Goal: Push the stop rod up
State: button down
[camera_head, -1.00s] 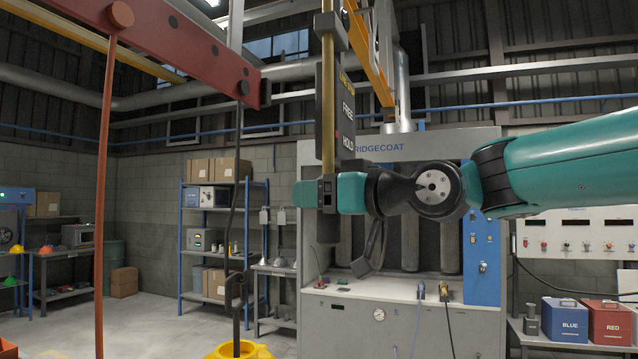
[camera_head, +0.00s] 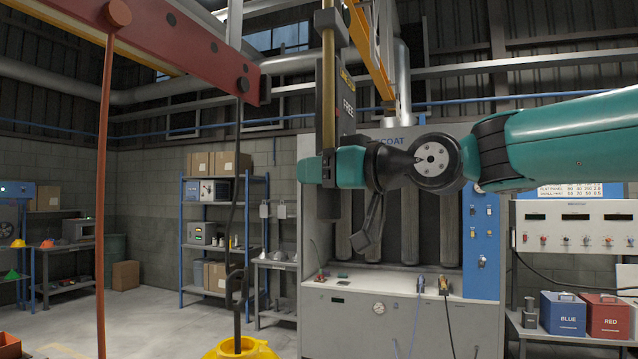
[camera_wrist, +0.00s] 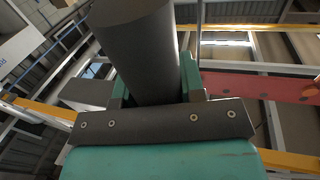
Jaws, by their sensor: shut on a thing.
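The stop rod, a brass-coloured upright bar (camera_head: 328,90), hangs beside a dark panel (camera_head: 347,95) lettered FREE. My gripper (camera_head: 328,168) is at the rod's lower end, just below the FREE lettering, and covers the panel's lower part. In the wrist view a thick dark grey cylinder (camera_wrist: 140,45) stands between the green jaws of my gripper (camera_wrist: 152,92). The jaws are shut on it. It looks like the rod's lower grip. A dark bracket (camera_head: 330,25) sits around the rod near the top of the picture.
A red beam (camera_head: 180,50) crosses at upper left, with a red rod (camera_head: 104,200) and a dark hanging rod (camera_head: 236,200) below it. A yellow base (camera_head: 240,350) stands on the floor. A grey cabinet (camera_head: 350,315) stands behind my arm.

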jog(key=shift+r, duration=0.1)
jog(key=c, duration=0.7)
grip_release()
jog(key=b+v, duration=0.8)
jog(key=v, duration=0.9)
jog(key=shift+s+d, duration=0.15)
jog(key=shift+d, duration=0.05)
